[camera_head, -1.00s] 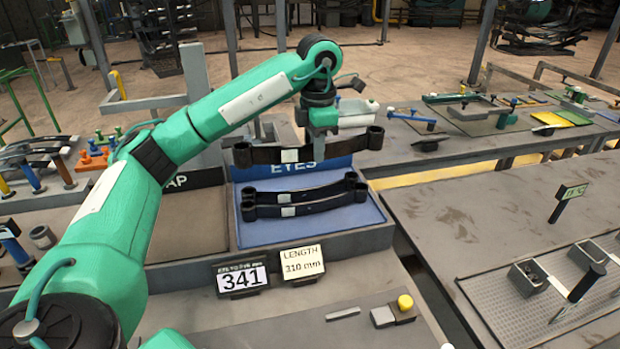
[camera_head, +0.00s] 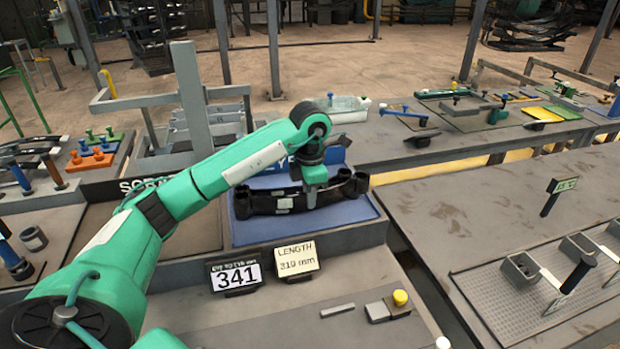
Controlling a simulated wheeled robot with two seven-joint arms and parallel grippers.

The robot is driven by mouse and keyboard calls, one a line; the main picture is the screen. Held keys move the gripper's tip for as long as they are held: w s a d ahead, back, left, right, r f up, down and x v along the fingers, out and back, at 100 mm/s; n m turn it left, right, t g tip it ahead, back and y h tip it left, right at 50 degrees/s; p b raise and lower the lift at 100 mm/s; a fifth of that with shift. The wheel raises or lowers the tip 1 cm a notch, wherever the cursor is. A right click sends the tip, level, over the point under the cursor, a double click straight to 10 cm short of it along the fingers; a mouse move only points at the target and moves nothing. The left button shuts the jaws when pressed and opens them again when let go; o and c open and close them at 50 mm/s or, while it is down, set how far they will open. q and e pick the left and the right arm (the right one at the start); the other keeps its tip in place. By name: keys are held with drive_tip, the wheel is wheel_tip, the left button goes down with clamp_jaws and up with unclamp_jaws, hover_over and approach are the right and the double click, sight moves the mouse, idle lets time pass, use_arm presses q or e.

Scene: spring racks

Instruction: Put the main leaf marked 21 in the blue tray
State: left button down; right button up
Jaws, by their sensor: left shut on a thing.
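My left gripper (camera_head: 312,196) reaches down over the blue tray (camera_head: 345,212) and is shut on a black leaf (camera_head: 262,204) with a rolled eye at each end. The held leaf is low in the tray, close against the other black leaves lying there; whether it touches them I cannot tell. A pale label shows on the front of the bunch, but no number on it can be read. The gripper and wrist hide part of the leaves and of the blue sign behind the tray. My right gripper is not in view.
A card reading 341 (camera_head: 236,276) and a LENGTH card (camera_head: 297,260) stand in front of the tray. A small block with a yellow knob (camera_head: 400,298) lies nearer. To the left is a bay whose sign is partly hidden. The right table has much bare top.

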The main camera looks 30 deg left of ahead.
sight(310, 223)
use_arm(q)
drive_tip(key=shift+f, duration=0.65)
drive_tip(key=shift+f+p, duration=0.45)
drive_tip(key=shift+f, duration=1.6)
drive_tip(key=shift+f, duration=0.15)
drive_tip(key=c, duration=1.6)
unclamp_jaws()
